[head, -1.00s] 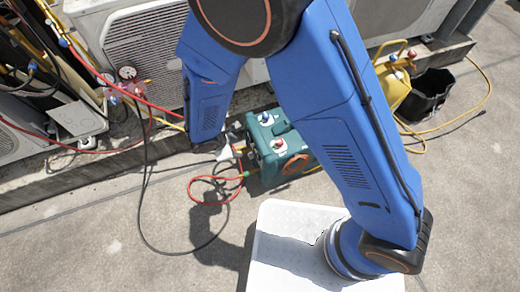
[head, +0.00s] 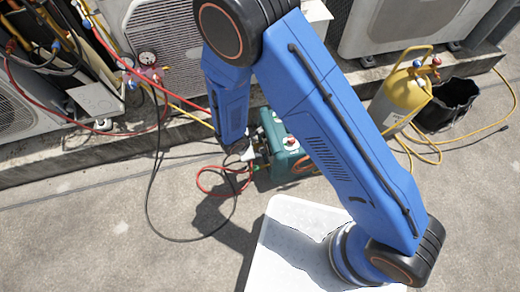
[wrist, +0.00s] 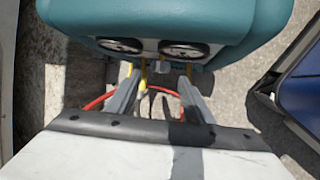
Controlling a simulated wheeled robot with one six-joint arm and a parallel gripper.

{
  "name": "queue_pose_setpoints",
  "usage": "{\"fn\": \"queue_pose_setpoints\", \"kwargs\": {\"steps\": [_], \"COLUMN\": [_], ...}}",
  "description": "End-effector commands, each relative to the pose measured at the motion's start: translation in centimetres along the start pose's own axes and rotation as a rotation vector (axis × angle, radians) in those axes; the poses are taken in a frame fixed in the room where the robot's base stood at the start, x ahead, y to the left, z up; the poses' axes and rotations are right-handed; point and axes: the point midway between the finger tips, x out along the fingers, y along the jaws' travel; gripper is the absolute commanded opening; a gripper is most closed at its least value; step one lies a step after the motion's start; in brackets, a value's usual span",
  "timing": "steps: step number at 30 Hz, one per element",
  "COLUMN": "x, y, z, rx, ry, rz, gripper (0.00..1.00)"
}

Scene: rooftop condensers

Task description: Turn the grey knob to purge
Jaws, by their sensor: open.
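A teal recovery machine (head: 272,128) stands on the roof, partly hidden behind my arm in the head view. In the wrist view its teal body (wrist: 180,18) fills the top, with two dark round gauges (wrist: 185,48) on its face. A small grey piece (wrist: 163,67) shows below the gauges, roughly between my fingertips; I cannot tell whether it is the grey knob or which way it points. My gripper (wrist: 159,80) is open, its two fingers pointing at the machine's face. In the head view my gripper (head: 246,152) is at the machine's left side.
Red hose (head: 215,193) loops on the roof left of the machine, and red hose also runs under my fingers in the wrist view. A black cable (head: 150,200) lies farther left. A yellow cylinder (head: 402,98) and black bucket (head: 447,105) stand right. Condensers line the back.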

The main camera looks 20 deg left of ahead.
Motion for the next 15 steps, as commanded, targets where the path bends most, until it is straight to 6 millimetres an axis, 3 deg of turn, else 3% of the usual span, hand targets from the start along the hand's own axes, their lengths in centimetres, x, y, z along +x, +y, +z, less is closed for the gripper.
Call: {"fn": "queue_pose_setpoints", "kwargs": {"steps": [6, 15], "x": [3.5, 6.3], "y": [-0.1, 0.0], "z": [0.1, 0.0], "rx": [-0.001, 0.000], "ry": [-0.001, 0.001], "rz": [-0.003, -0.001], "gripper": [0.47, 0.47]}}
